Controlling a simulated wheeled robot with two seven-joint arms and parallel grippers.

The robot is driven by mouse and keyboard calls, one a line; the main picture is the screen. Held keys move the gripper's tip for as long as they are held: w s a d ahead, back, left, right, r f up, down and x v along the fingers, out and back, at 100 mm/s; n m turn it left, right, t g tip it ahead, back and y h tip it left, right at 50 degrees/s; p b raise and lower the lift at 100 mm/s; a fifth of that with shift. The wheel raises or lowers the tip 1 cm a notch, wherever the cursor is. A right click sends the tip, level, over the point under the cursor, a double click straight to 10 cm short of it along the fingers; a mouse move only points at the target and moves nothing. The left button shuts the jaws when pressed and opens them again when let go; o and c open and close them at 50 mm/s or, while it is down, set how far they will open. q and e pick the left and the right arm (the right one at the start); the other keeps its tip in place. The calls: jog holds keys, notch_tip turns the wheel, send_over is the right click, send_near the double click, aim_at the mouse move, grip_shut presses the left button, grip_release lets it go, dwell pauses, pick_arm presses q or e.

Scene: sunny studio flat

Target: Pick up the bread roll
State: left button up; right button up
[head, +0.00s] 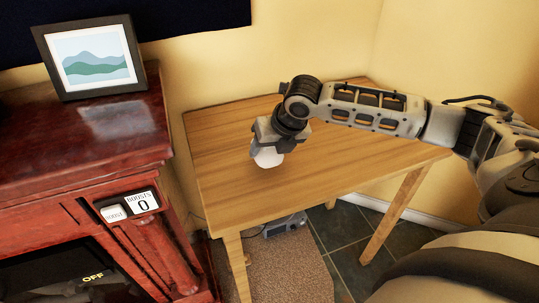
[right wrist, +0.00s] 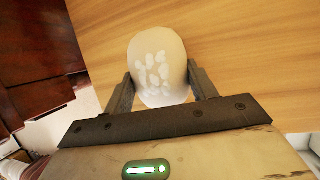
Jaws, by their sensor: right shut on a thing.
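The bread roll (right wrist: 158,62) is pale, rounded and oblong, with lighter spots on its surface. In the right wrist view it sits between the two fingers of my right gripper (right wrist: 160,85), which is shut on it. In the head view my right gripper (head: 267,145) points down over the wooden table (head: 225,180), and the roll (head: 268,157) shows as a pale shape below it. I cannot tell whether the roll touches the tabletop. My left gripper is not in view.
A dark red wooden cabinet (head: 90,140) with a framed picture (head: 92,58) on top stands left of the table. The rest of the tabletop is bare. A grey device (head: 285,226) lies on the floor under the table, near a brown rug (head: 280,270).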

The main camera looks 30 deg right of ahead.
jog(key=s+a+r, duration=0.7)
jog(key=s+r, duration=0.3)
jog(key=s, duration=0.2)
jog(key=w+a+f+m+g+h, duration=0.1)
jog(key=m+g, duration=0.3)
jog(key=m, duration=1.2)
jog(key=w+a+f+m+g+h, duration=0.1)
jog(key=m+g, duration=0.4)
jog(key=m, duration=1.1)
jog(key=shift+w+a+f+h+p, duration=0.15)
jog(key=shift+w+a+h+p, duration=0.15)
jog(key=shift+w+a+h, duration=0.65)
jog(key=shift+s+a+y, duration=0.1)
jog(key=shift+s+y, duration=0.05)
jog(key=shift+y, duration=0.1)
